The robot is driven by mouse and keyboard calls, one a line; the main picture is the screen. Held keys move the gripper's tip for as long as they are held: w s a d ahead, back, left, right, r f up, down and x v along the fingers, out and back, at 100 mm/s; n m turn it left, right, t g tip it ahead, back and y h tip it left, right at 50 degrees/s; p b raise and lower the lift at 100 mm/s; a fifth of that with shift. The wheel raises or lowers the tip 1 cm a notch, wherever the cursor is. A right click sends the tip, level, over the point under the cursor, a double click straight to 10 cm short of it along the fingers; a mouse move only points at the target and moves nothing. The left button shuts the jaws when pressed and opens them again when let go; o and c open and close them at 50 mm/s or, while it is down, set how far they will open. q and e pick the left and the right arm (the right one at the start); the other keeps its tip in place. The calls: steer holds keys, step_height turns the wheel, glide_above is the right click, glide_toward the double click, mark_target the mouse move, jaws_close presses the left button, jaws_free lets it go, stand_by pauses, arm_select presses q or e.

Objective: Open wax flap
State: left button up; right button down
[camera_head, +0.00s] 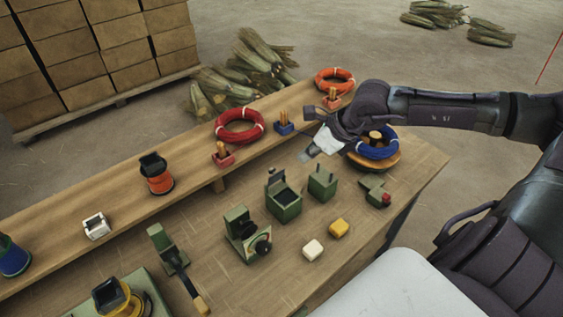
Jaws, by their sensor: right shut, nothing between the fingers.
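My right gripper (309,154) reaches in from the right, shut and empty, above the back right of the table. A green box (284,206) with a dark top and a raised piece at its back stands left of and nearer than the gripper. A smaller green block (322,183) with two upright pins stands just below the gripper in the picture, apart from it. I cannot tell which part is the wax flap. My left gripper is not in view.
A green device with a dial (247,236) and a lever tool (174,259) stand to the left. A blue ring (377,152) on a wooden disc lies beneath my right arm. A red ring (240,127) and an orange spool (157,178) sit on the rear shelf.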

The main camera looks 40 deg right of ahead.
mark_target(281, 171)
steer(key=p+x, duration=0.1)
steer(key=x, duration=0.2)
steer(key=w+p+x, duration=0.1)
steer(key=x, duration=0.2)
steer(key=a+r+p+x, duration=0.1)
steer(key=x, duration=0.2)
steer(key=shift+w, duration=0.25)
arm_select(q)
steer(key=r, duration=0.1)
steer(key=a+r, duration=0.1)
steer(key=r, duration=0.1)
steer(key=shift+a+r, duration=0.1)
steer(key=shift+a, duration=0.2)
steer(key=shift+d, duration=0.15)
